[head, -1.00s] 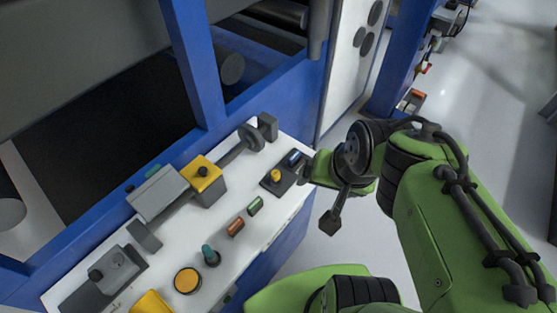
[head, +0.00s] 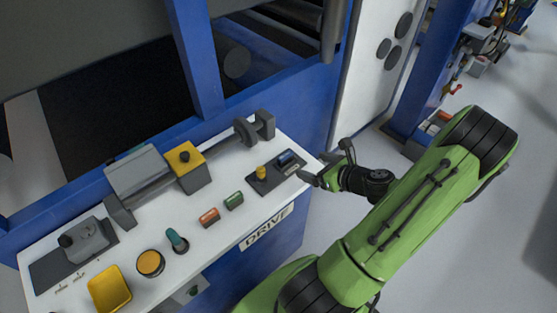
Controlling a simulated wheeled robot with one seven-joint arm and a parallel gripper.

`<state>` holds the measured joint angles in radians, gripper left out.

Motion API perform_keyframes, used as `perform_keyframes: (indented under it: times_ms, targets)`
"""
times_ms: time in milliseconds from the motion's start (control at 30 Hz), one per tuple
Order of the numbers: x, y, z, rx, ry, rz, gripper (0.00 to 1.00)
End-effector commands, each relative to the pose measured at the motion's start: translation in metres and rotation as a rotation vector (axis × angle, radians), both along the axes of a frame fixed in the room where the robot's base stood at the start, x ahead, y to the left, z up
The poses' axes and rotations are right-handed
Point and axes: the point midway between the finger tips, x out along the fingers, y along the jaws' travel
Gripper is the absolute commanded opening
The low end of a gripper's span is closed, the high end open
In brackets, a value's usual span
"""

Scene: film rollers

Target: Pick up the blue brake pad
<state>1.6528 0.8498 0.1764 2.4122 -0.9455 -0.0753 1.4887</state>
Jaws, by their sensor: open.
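A small blue piece (head: 287,158), which fits the blue brake pad, sits at the far end of a dark tray (head: 276,175) on the white bench top. My gripper (head: 318,171) is just right of the tray at the bench's right edge. It is open, with nothing seen between its fingers, and apart from the blue piece. The fingertips are small and partly hidden by the hand.
A yellow peg (head: 261,172) stands in the same tray, left of the blue piece. Green (head: 234,201) and orange (head: 209,217) pads lie nearby. A grey and yellow roller unit (head: 185,167) runs along the back, below a blue frame post (head: 194,60).

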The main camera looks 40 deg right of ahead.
Motion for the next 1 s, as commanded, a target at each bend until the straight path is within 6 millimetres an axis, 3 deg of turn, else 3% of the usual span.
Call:
perform_keyframes:
  times_ms: [200, 600, 867, 1000]
  targets:
    - [0.048, 0.003, -0.029, -0.002, 0.001, 0.008, 0.89]
    - [0.103, 0.004, -0.057, -0.003, 0.002, 0.009, 0.89]
    - [0.111, 0.003, -0.059, -0.004, 0.003, 0.005, 0.89]
    - [0.11, 0.003, -0.059, -0.004, 0.003, 0.006, 0.72]
